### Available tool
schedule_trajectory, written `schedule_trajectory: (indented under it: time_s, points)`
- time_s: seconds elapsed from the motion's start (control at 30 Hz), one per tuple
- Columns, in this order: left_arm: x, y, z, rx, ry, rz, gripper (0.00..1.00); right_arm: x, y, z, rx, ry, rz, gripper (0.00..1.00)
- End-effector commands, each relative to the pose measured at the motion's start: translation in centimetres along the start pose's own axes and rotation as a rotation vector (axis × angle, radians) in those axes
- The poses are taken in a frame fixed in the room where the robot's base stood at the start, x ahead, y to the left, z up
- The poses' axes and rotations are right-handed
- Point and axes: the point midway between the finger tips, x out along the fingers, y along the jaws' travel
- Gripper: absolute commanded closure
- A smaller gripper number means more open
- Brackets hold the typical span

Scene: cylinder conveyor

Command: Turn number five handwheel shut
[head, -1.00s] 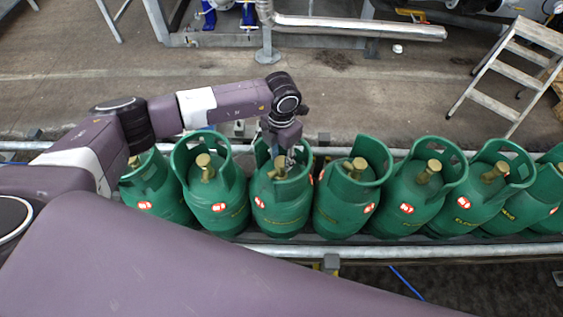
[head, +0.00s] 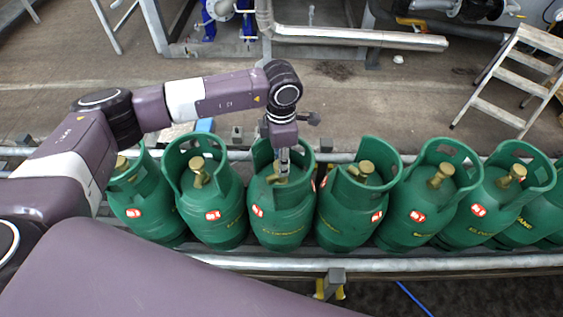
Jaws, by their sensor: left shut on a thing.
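A row of green gas cylinders, each with a collar and a brass valve handwheel on top, stands along a conveyor. My left gripper (head: 281,172) reaches down inside the collar of the third cylinder from the left in view (head: 280,222). It is shut on that cylinder's brass handwheel (head: 274,179), which the fingers partly hide. No number can be read on the cylinders, so I cannot tell which counts as five. My right gripper is not in view.
Neighbouring cylinders stand close on both sides, left (head: 218,219) and right (head: 345,222), with raised collars. A metal rail (head: 430,263) runs along the near side. A step ladder (head: 510,80) stands at the back right, and open floor lies behind the conveyor.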

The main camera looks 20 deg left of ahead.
Motion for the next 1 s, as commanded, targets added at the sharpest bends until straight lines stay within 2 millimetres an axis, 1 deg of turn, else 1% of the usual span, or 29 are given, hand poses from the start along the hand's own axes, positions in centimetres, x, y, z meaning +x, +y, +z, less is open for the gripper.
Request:
schedule_trajectory:
  time_s: [0.43,0.47,0.6,0.87,1.0]
  points:
    - [-0.2,0.1,0.0,0.012,0.0,0.004,0.94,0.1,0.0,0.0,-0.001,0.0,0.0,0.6]
    - [-0.2,0.1,0.0,0.012,0.0,0.004,0.66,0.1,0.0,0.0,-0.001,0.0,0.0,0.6]
    - [-0.1,0.1,0.0,0.011,0.0,0.003,0.52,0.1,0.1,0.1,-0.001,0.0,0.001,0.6]
    - [-0.1,0.1,0.0,0.01,0.0,0.002,0.52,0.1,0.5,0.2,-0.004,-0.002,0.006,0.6]
    - [-1.1,0.1,0.1,0.01,-0.002,0.004,0.52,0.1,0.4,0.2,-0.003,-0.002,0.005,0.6]
